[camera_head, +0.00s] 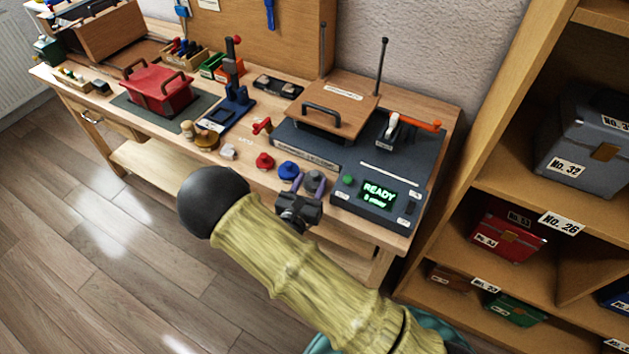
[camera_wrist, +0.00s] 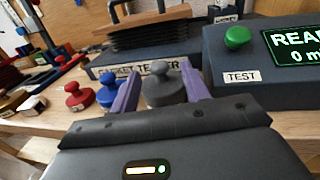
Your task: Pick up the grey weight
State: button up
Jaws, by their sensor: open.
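The grey weight (camera_wrist: 163,88) is a squat knobbed piece standing on the wooden bench, in front of the dark tester. In the wrist view it stands between the two purple fingers of my gripper (camera_wrist: 159,76), which is open around it. The weight's lower part is hidden behind the gripper's dark body. In the head view my gripper (camera_head: 304,186) is at the bench's front edge, and the grey weight is hard to make out between the fingers. I cannot tell whether either finger touches it.
A blue weight (camera_head: 288,170) stands just left of my gripper, close to the left finger. A red weight (camera_head: 265,161) stands farther left. The tester (camera_head: 367,199) with its green button and READY display is behind and to the right. A shelf (camera_head: 520,187) with boxes stands at right.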

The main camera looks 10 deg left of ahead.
aim_at(313, 177)
jog(key=w, duration=0.3)
jog(key=shift+w+d, duration=0.3)
grip_shut()
jog(key=shift+r, duration=0.1)
